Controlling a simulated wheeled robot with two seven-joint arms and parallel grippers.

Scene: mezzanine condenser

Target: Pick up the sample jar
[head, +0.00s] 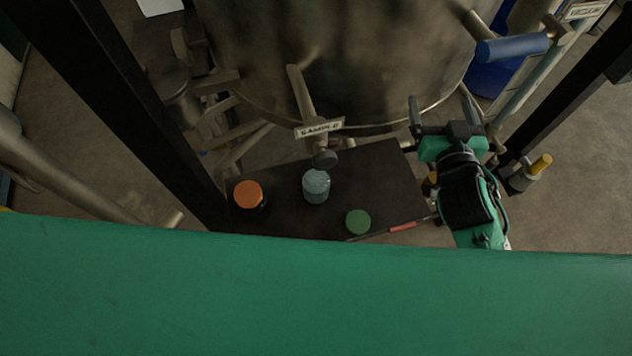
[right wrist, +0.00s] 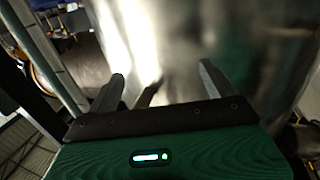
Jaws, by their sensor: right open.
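The sample jar (head: 316,187) is a pale grey-blue, see-through jar standing on a dark shelf (head: 385,180) under the tank's spout, which carries a "SAMPLE" tag (head: 319,128). My right gripper (head: 443,110) is to the right of the jar and beyond the shelf's right edge, close to the tank. It is open and empty. In the right wrist view its two fingers (right wrist: 160,85) stand apart in front of the shiny tank wall, and the jar does not show there. My left gripper is not in view.
An orange-lidded jar (head: 249,194) stands left of the sample jar, and a green lid (head: 358,221) lies to its right. A red-handled tool (head: 402,227) is at the shelf's front edge. The metal tank (head: 340,60) rises behind. A blue-handled valve (head: 512,47) is at upper right.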

